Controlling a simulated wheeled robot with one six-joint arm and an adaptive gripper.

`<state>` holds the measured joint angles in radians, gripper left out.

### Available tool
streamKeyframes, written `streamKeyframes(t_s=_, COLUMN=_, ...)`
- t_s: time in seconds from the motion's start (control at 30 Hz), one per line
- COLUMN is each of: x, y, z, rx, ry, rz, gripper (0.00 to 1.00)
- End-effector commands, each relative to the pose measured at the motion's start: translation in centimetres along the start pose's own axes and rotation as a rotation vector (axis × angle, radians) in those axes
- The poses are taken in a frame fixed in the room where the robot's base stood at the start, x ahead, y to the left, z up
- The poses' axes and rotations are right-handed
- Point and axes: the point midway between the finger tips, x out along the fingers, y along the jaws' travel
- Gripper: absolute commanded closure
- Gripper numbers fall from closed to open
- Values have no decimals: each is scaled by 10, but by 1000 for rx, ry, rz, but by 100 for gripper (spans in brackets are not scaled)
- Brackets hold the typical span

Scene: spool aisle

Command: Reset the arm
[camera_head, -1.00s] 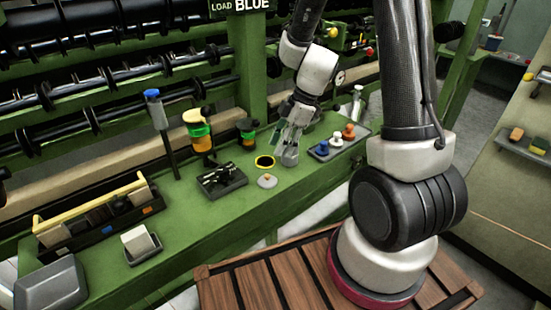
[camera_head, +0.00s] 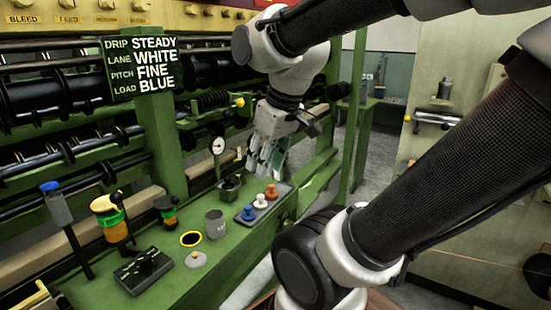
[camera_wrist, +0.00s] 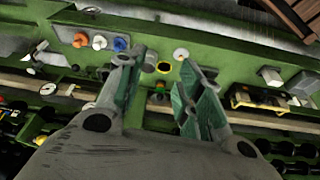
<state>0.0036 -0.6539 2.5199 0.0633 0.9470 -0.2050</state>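My gripper (camera_head: 267,165) hangs above the green bench, over the back of a tray with blue, white and orange-red pegs. In the wrist view my gripper (camera_wrist: 158,95) shows its two fingers spread apart with nothing between them. A grey mug (camera_head: 215,224) stands upright on the bench, apart from the gripper, beside a yellow-rimmed black ring (camera_head: 191,239). The peg tray (camera_head: 264,203) is to the right of the mug.
A dial gauge (camera_head: 217,146) and a black-knobbed lever (camera_head: 230,186) stand behind the mug. A sign (camera_head: 142,67) hangs on the green post.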

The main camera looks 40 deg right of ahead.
Motion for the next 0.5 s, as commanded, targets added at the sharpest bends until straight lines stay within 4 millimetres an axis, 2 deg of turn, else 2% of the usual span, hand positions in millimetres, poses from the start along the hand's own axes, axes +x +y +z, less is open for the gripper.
streamKeyframes(t_s=0.17, x=-15, y=7, z=17, rx=150, ry=39, rz=50, gripper=64)
streamKeyframes(t_s=0.5, x=-16, y=8, z=18, rx=168, ry=41, rz=53, gripper=64)
